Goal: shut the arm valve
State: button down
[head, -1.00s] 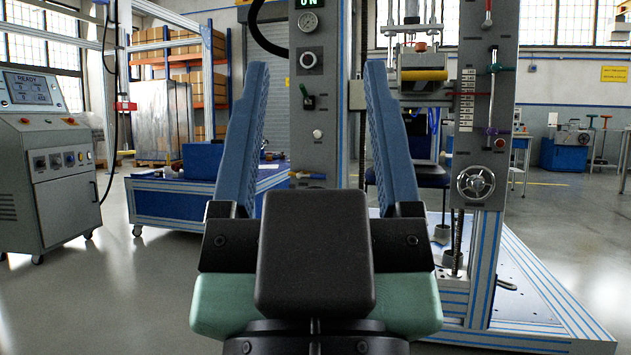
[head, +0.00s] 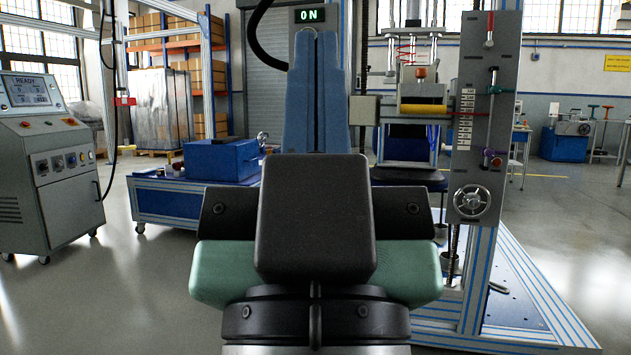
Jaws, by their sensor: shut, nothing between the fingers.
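My gripper (head: 317,38) fills the middle of the head view. Its two blue ribbed fingers point away from me and are together, with only a thin dark line between them and nothing held. They stand in front of the grey column panel with the lit ON display (head: 309,16). The fingers hide most of that panel, including its gauge, knobs and small green-handled lever. I cannot tell which control is the arm valve. No contact with the panel is visible.
A yellow roller (head: 423,110) is between the panels. A blue box (head: 221,162) sits on a cart at left. A control cabinet (head: 47,160) stands far left.

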notch_tip(320, 180, up, 18)
jog(key=p, duration=1.5)
jog(key=shift+f, duration=0.15)
